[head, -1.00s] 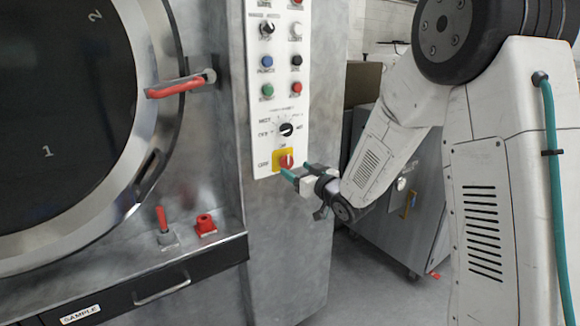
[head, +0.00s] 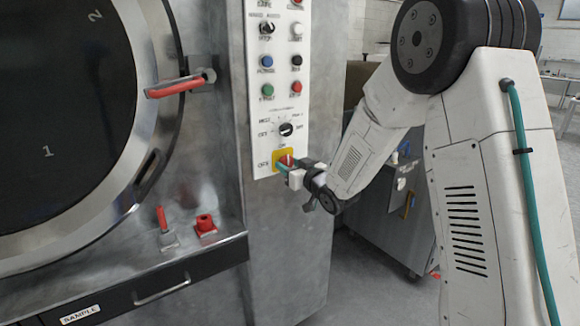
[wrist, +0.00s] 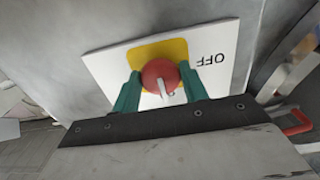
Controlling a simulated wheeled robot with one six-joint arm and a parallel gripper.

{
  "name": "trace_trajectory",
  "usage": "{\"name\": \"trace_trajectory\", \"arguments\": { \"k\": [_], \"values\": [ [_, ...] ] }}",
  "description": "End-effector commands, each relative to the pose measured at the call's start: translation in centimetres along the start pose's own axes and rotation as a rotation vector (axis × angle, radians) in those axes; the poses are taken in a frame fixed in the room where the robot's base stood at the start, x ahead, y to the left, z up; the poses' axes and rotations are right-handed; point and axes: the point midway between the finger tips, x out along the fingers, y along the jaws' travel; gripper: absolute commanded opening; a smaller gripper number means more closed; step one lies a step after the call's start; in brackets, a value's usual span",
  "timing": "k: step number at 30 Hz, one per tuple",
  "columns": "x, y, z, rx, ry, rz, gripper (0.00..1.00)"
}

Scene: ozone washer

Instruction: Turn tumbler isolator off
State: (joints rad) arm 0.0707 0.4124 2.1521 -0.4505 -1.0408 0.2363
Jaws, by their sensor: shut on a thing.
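The tumbler isolator is a red rotary knob (head: 286,160) on a yellow square plate (head: 277,155) at the bottom of the white control panel (head: 261,170). In the wrist view the red knob (wrist: 160,76) has a pale bar handle, and "OFF" is lettered beside the yellow plate (wrist: 143,53), upside down. My gripper (head: 283,164) reaches the knob from the right. In the wrist view its two green fingers (wrist: 160,90) stand on either side of the knob, shut on it. The bar points roughly toward the gripper, away from the "OFF" lettering.
Above the isolator are a black selector (head: 286,129) and several coloured buttons, such as a green one (head: 267,90). A round door with a red handle (head: 174,87) is at the left. A red-tipped lever (head: 162,218) and a red knob (head: 205,223) sit on a ledge below it.

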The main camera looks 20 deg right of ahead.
Motion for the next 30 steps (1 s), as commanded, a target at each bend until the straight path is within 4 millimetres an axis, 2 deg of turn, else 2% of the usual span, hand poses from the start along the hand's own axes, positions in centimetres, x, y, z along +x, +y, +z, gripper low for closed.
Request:
{"name": "trace_trajectory", "arguments": {
  "k": [11, 30],
  "values": [
    [-0.02, 0.08, -0.01, -0.142, 0.000, 0.001, 0.21],
    [-0.02, 0.21, -0.06, -0.732, 0.000, 0.001, 0.21]
  ]
}}
